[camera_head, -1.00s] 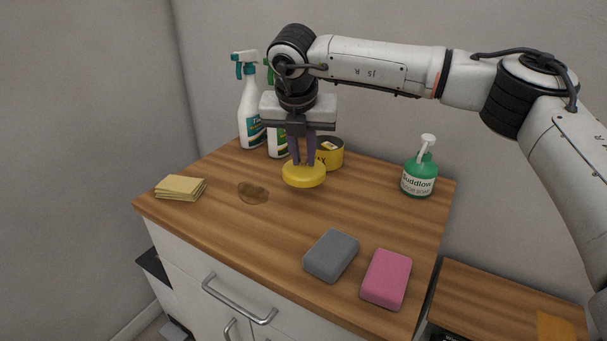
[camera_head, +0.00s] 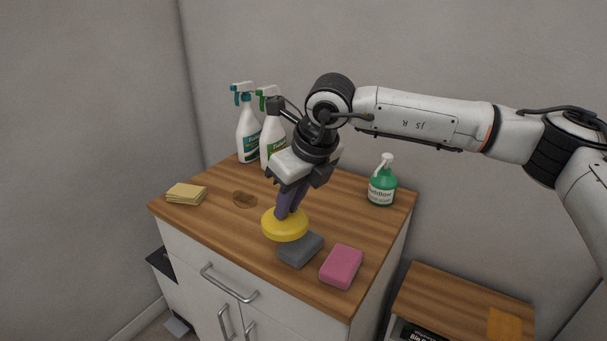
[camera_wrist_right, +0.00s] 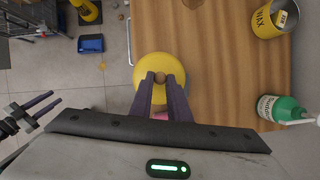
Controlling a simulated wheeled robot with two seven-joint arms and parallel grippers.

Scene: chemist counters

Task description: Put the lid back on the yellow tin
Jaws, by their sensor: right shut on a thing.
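My right gripper (camera_head: 288,208) is shut on the knob of the round yellow lid (camera_head: 283,228). It holds the lid, slightly tilted, above the front part of the wooden counter. In the right wrist view the lid (camera_wrist_right: 160,68) overlaps the counter's edge, with the floor beyond. The yellow tin (camera_wrist_right: 268,20), labelled WAX, is open at the top right of that view, apart from the lid, with something pale inside. In the head view the tin is hidden behind my right gripper. My left gripper (camera_wrist_right: 42,108) shows only at the wrist view's left, its fingers apart and empty.
A grey sponge (camera_head: 300,249) and a pink sponge (camera_head: 341,267) lie close by the lid. A green soap bottle (camera_head: 382,187) and two spray bottles (camera_head: 248,132) (camera_head: 272,142) stand at the back. Yellow cloths (camera_head: 186,194) and a brown stain (camera_head: 244,199) are at the left.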

